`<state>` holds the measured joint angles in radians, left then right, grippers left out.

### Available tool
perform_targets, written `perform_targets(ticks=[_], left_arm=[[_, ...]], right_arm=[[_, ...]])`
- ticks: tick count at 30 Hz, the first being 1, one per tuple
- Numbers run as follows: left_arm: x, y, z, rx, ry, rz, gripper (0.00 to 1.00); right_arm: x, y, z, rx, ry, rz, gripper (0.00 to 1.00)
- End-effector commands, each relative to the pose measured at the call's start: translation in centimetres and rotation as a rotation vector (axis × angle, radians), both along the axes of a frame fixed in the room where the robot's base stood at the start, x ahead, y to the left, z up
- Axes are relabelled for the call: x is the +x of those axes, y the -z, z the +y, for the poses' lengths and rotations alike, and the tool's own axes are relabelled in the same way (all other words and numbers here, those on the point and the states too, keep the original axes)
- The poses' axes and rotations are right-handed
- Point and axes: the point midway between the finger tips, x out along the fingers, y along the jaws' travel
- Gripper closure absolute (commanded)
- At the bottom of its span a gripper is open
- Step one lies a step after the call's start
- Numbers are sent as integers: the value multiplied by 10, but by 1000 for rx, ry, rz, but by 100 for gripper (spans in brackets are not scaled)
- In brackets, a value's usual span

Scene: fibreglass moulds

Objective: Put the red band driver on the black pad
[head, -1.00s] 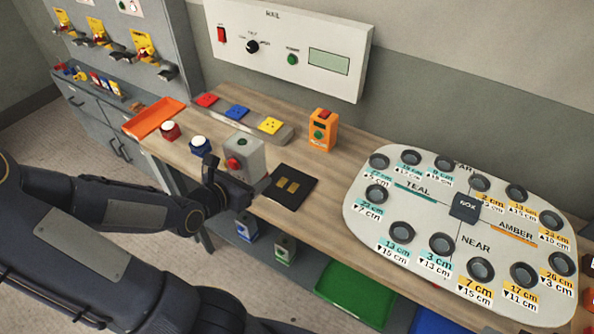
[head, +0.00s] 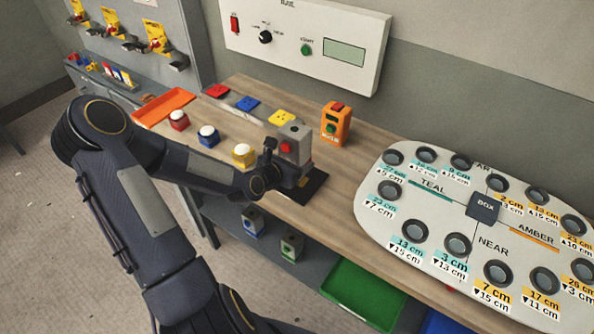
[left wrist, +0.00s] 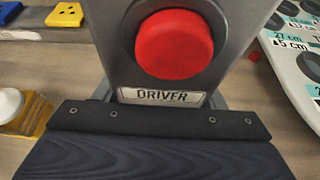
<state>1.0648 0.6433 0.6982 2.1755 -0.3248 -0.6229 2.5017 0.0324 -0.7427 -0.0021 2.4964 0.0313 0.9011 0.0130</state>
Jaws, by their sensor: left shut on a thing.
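The red band driver (head: 294,145) is a grey box with a red round button on its front. It stands upright over the black pad (head: 312,188), whose right and front parts show; I cannot tell if its base touches the pad. My left gripper (head: 275,167) is shut on the driver from its left front side. In the left wrist view the driver's red button (left wrist: 174,44) and its "DRIVER" label fill the middle, above the dark gripper body. The fingertips are hidden there. My right gripper is not in view.
Red (head: 179,120), white-topped (head: 208,135) and yellow (head: 243,155) button units stand left of the driver. An orange box (head: 336,123) stands behind the pad. A pale board with round holes (head: 440,225) lies right. Grey boxes and a green tray (head: 362,294) are below.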

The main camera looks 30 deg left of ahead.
Motion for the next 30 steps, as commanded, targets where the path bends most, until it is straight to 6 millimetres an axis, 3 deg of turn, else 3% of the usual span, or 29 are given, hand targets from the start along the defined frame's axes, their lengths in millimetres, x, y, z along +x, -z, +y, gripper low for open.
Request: perform_targets(ticks=[12, 24, 25, 30], left_arm=[[9, 38, -2, 0, 1, -1, 69], [9, 45, -2, 2, 1, -3, 69], [9, 44, -2, 2, 1, -1, 33], [9, 44, -2, 2, 1, -1, 15]], right_arm=[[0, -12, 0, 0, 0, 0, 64], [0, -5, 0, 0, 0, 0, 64], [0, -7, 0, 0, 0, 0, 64], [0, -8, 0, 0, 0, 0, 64]])
